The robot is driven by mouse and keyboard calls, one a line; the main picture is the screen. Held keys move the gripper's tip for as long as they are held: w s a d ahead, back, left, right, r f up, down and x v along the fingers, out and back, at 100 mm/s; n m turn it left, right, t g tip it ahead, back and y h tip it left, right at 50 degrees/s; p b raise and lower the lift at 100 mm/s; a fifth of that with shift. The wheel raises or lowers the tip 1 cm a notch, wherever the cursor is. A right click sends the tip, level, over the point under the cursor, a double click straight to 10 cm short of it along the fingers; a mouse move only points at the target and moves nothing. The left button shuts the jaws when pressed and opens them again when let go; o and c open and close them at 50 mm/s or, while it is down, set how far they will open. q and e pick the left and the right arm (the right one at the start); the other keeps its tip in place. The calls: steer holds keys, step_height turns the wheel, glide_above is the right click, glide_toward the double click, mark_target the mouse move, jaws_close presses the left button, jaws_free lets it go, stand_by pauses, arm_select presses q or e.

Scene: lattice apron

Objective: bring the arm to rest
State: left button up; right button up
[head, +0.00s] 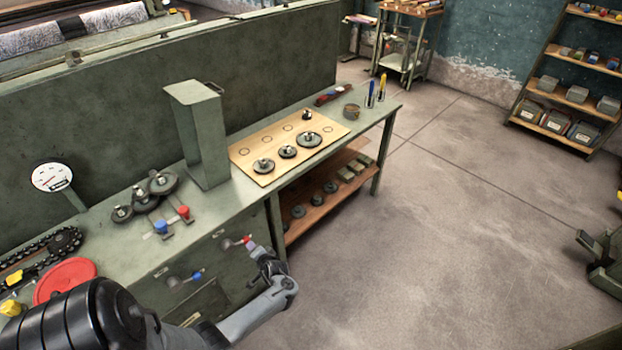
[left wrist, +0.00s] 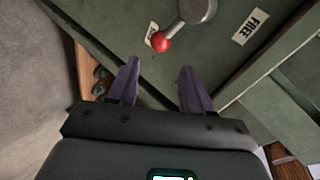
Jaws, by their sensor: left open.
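My left gripper (head: 255,246) is in front of the bench's green front panel, close to a lever with a red knob (head: 246,239). In the left wrist view its two fingers (left wrist: 157,78) are apart with nothing between them. The red knob (left wrist: 162,43) lies just beyond the fingertips, apart from them, on a grey lever beside a label reading FREE (left wrist: 251,27). My right gripper is in neither view.
The green bench (head: 225,204) carries a square column (head: 200,135), a wooden board with discs (head: 250,155), a dial gauge (head: 53,177) and a red disc (head: 65,278). A blue-knobbed lever (head: 195,277) is left of my gripper. Open floor (head: 420,250) lies to the right.

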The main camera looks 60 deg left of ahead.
arm_select(q)
steer(key=s+f+m, duration=0.1)
steer(key=s+f, duration=0.1)
steer(key=s, duration=0.4)
steer(key=w+d+r+m+t+h, duration=0.2)
steer(key=w+d+t, duration=0.1)
steer(key=d, duration=0.5)
steer(key=w+d+r+m+t+h, duration=0.1)
steer(key=w+d+r+t+h, duration=0.15)
steer(key=d, duration=0.55)
steer(key=w+d+r+m+h, duration=0.1)
steer(key=d+r+h, duration=0.3)
steer(key=d, duration=0.5)
steer(key=w+d+r+m+h, duration=0.1)
steer(key=d+r+h, duration=0.1)
steer(key=d+r, duration=0.6)
steer(key=s+d+r+g+h, duration=0.1)
steer(key=s+d+r, duration=0.3)
steer(key=d+r, duration=0.3)
step_height(320, 180, up, 28)
steer(key=p, duration=2.8)
